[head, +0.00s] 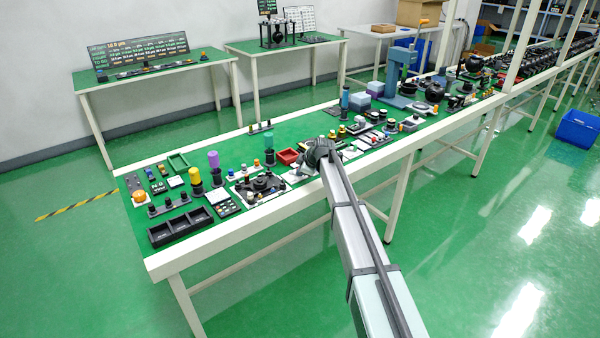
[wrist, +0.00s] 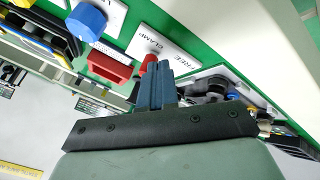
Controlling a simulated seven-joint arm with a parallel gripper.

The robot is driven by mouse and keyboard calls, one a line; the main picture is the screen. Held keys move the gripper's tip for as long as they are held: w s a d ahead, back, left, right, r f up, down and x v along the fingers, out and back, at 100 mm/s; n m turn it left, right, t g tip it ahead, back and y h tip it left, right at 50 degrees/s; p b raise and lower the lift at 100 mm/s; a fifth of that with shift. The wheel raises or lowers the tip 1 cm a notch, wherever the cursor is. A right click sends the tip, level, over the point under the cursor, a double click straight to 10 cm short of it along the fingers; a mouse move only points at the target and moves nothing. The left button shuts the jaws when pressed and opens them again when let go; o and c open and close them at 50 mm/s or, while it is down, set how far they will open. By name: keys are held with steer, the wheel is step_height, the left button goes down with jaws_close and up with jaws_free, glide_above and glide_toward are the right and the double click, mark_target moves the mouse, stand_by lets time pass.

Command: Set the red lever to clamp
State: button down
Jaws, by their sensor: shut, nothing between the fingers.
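The red lever (wrist: 148,63) shows in the wrist view as a small red piece at the tips of my fingers. It sits by a white label plate (wrist: 165,46) marked CLAMP at the left and FREE at the right. The lever's lower part is hidden behind the fingers, so I cannot tell which word it points to or whether they touch. My gripper (wrist: 157,66) is shut and empty, its blue-grey fingers together. In the head view my gripper (head: 316,152) is low over the front part of the green bench, and the lever cannot be made out there.
In the wrist view a red block (wrist: 108,66) and a blue knob (wrist: 86,20) lie left of the lever. A light plate with dark round parts (wrist: 215,84) is close at the right. In the head view the green bench (head: 232,148) is crowded on both sides of my gripper.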

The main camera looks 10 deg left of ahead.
steer(key=shift+d, duration=0.15)
steer(key=shift+s+d, duration=0.1)
steer(key=shift+d, duration=0.55)
steer(key=v, duration=1)
steer(key=shift+d, duration=0.15)
stand_by(0.3)
